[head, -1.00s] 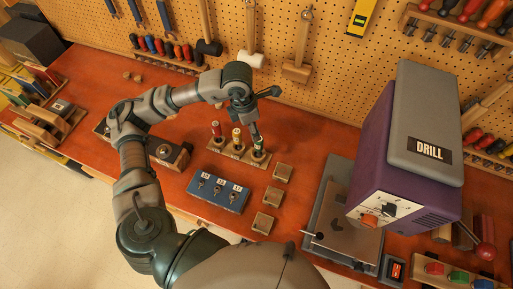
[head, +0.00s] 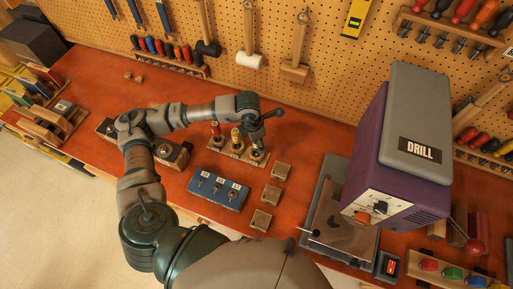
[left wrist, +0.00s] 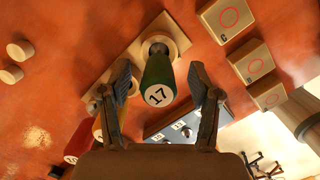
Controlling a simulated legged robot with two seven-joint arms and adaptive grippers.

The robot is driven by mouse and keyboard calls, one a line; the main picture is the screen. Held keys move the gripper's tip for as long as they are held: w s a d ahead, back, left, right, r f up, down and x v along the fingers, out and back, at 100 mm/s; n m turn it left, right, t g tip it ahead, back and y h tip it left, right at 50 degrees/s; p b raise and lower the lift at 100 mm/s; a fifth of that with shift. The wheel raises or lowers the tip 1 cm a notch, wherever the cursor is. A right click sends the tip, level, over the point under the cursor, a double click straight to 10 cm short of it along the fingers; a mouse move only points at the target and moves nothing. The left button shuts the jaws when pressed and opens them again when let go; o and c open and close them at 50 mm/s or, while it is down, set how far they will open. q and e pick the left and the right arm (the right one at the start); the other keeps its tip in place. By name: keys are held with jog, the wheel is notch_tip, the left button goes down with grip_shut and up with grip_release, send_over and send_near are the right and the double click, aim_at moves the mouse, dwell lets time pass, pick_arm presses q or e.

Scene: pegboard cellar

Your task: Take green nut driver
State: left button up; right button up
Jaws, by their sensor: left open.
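The green nut driver, with 17 on its white end, stands in the wooden holder (left wrist: 92,103); it shows in the left wrist view (left wrist: 158,82). In the head view it is mostly hidden by my left gripper (head: 256,143), at the right end of the holder (head: 228,151). In the left wrist view the fingers of my left gripper (left wrist: 159,77) are open, one on each side of the green handle, with gaps. A yellow driver (head: 236,138) and a red driver (head: 216,131) stand to its left. My right gripper is not in view.
Several small wooden blocks (head: 271,195) lie to the right. The drill press (head: 400,160) stands farther right. The pegboard (head: 270,50) with hanging tools rises behind.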

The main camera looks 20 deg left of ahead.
pick_arm(q)
jog(key=shift+d, duration=0.3)
jog(key=c, duration=0.8)
grip_shut()
jog(key=shift+a, duration=0.6)
jog(key=shift+w+r, duration=0.1)
jog(key=shift+r, duration=0.2)
notch_tip(320, 180, up, 8)
jog(key=shift+r+b, duration=0.1)
jog(key=shift+b, duration=0.5)
jog(key=shift+r, duration=0.6)
jog(key=shift+o, duration=0.7)
grip_release()
grip_shut()
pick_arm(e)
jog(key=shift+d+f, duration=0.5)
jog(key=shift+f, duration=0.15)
